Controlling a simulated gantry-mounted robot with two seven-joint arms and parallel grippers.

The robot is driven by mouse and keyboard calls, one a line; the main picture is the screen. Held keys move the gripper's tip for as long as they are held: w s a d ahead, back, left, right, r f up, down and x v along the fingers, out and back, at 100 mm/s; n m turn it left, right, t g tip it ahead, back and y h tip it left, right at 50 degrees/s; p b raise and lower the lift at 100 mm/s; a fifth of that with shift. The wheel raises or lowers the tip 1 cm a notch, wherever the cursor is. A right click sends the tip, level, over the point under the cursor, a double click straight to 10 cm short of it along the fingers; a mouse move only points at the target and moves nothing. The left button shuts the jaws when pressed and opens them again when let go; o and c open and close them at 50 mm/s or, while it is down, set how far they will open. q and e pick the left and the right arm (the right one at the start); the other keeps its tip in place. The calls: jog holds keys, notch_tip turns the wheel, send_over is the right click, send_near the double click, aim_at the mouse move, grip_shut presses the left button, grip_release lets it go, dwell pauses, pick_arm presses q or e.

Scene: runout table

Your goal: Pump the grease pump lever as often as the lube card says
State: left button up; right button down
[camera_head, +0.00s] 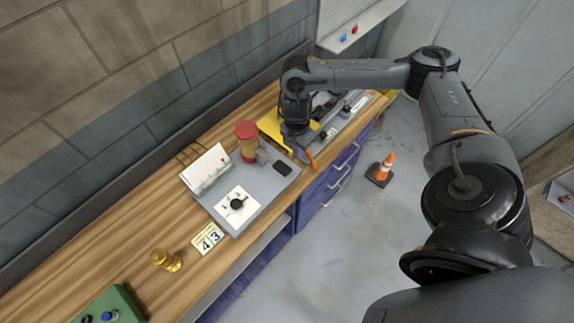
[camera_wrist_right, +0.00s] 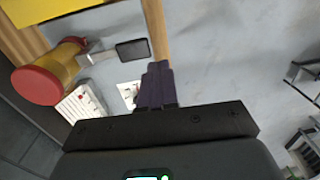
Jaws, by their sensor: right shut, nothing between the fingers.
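The grease pump, a yellow cylinder with a red cap (camera_head: 246,130), stands on a grey plate on the bench; it also shows in the right wrist view (camera_wrist_right: 66,60). Its lever ends in a black pad (camera_head: 283,168), joined by a grey metal arm in the right wrist view (camera_wrist_right: 132,50). My right gripper (camera_wrist_right: 158,70) is shut and empty, close to the pad; I cannot tell whether they touch. In the head view its fingers are mostly hidden by the wrist. Small cards (camera_head: 207,238) read 4 and 3; I cannot tell which item is the lube card. My left gripper is not in view.
A white box (camera_head: 205,167) and a white plate with a black dial (camera_head: 237,203) are beside the pump. A brass piece (camera_head: 166,260) and a green button box (camera_head: 110,305) stand further left. An orange cone (camera_head: 382,168) is on the floor.

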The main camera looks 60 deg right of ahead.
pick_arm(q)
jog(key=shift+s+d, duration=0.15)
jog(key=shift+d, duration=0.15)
pick_arm(e)
jog(key=shift+w+d+r+t, duration=0.1)
jog(key=shift+w+r+t, duration=0.2)
jog(key=shift+w+r, duration=0.65)
jog(key=b, duration=0.5)
send_over(292, 170)
notch_tip(292, 170, down, 12)
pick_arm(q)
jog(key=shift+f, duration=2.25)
pick_arm(e)
jog(key=shift+d+f, duration=0.1)
jog(key=shift+f, duration=0.85)
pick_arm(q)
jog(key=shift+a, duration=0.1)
